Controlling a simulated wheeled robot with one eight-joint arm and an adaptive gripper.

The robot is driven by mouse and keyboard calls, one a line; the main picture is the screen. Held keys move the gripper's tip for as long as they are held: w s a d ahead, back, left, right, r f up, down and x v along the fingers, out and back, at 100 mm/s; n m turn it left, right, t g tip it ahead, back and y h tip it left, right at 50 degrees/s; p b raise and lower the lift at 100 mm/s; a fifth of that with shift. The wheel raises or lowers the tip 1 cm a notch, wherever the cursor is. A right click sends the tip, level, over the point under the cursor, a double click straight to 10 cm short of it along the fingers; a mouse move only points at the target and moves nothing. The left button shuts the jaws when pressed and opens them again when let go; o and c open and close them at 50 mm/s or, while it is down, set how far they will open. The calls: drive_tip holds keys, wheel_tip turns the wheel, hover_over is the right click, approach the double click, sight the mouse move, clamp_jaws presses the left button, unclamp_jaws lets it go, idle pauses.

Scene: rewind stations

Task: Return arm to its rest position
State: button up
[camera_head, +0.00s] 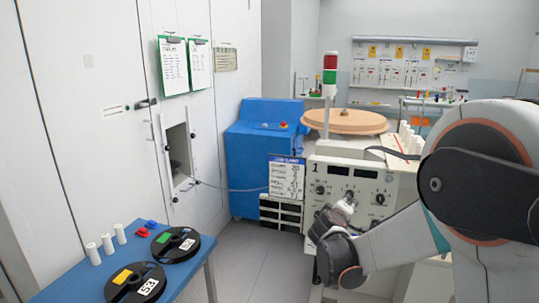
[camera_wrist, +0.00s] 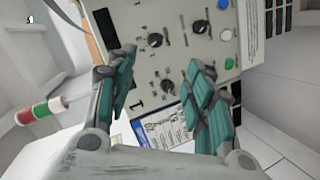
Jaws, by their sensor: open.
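My gripper (camera_wrist: 162,88) is open, with its two teal-padded fingers apart and nothing between them in the wrist view. Beyond the fingers is the control panel (camera_wrist: 172,25) of a station, with black knobs and a green and a blue button. In the head view my arm reaches in from the right. My gripper (camera_head: 346,207) is in front of the cream machine's panel (camera_head: 340,181), near its knobs. I cannot tell whether a fingertip touches the panel.
A blue table (camera_head: 62,270) at lower left bears two black reels (camera_head: 176,244), white cylinders and red and blue pieces. A blue machine (camera_head: 252,160) stands behind. A wooden disc (camera_head: 345,121) and a red-green signal tower (camera_head: 330,75) top the station. Grey floor (camera_head: 262,262) is clear between.

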drive_tip(key=s+d+r+m+g+y, duration=0.1)
drive_tip(key=s+r, duration=0.1)
drive_tip(key=s, duration=0.3)
drive_tip(key=s+d+r+m+g, duration=0.1)
drive_tip(key=s+r+m, duration=0.15)
drive_tip(key=s, duration=0.25)
drive_tip(key=s+a+f+m+g+y, duration=0.1)
drive_tip(key=s+a+m+g+y, duration=0.1)
drive_tip(key=s, duration=1.3)
drive_tip(key=s+a+f+m+g+y, duration=0.1)
drive_tip(key=s+a+m+y, duration=0.1)
drive_tip(key=s, duration=1.2)
drive_tip(key=shift+s+a+f+g+y, duration=0.4)
drive_tip(key=shift+a+y, duration=0.2)
drive_tip(key=shift+a, duration=0.25)
